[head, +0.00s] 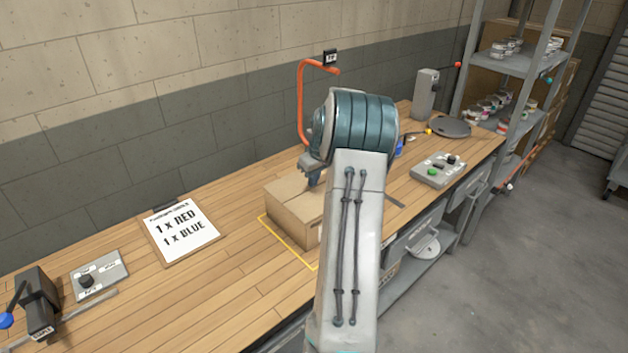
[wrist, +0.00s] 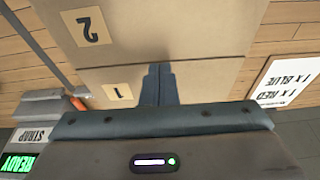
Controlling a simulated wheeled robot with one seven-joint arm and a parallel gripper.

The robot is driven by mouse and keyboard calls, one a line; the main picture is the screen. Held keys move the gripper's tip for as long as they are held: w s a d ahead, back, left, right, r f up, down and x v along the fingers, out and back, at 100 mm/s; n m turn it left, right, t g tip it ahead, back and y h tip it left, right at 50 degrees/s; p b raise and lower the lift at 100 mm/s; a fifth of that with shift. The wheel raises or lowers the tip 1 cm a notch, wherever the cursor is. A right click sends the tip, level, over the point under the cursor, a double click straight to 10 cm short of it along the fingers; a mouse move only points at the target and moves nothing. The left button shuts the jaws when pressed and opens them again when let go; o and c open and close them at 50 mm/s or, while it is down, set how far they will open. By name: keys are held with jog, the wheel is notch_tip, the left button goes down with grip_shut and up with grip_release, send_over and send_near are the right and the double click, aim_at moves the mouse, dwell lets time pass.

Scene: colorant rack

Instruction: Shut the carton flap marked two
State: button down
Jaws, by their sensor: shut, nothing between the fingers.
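A brown carton (head: 285,213) stands on the wooden bench inside a yellow outline; my arm hides its right part in the head view. In the wrist view, the flap marked two (wrist: 140,28) fills the upper middle, its label reading upside down. The flap marked one (wrist: 212,80) lies below it, across a seam. I cannot tell how far flap two is folded. My gripper (wrist: 158,70) is shut and empty, fingertips over flap one near the seam. In the head view my gripper (head: 314,178) is above the carton's top; contact is unclear.
A clipboard (head: 181,231) reading 1 x red, 1 x blue lies left of the carton. A grey control box (head: 438,170) is to the right. An orange curved post (head: 301,100) rises behind. A strap unit (wrist: 35,135) shows at lower left in the wrist view.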

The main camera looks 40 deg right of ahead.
notch_tip(320, 180, up, 5)
jog(key=p, duration=0.3)
jog(key=shift+r, duration=0.1)
jog(key=b+v, duration=0.3)
jog(key=v, duration=0.6)
jog(key=shift+w, duration=0.15)
jog(key=shift+a, duration=0.1)
jog(key=s+a+r, duration=0.2)
jog(key=a, duration=0.9)
jog(key=s+a+r, duration=0.2)
jog(key=s+a, duration=0.1)
jog(key=a, duration=0.9)
jog(key=s+a+f, duration=0.2)
jog(key=s+a, duration=0.5)
jog(key=s, duration=0.1)
jog(key=s+a+f, duration=0.3)
jog(key=s+a, duration=0.5)
jog(key=s, duration=0.1)
jog(key=shift+s+a+f+t, duration=0.2)
jog(key=shift+s+f+t, duration=0.1)
jog(key=shift+t, duration=0.1)
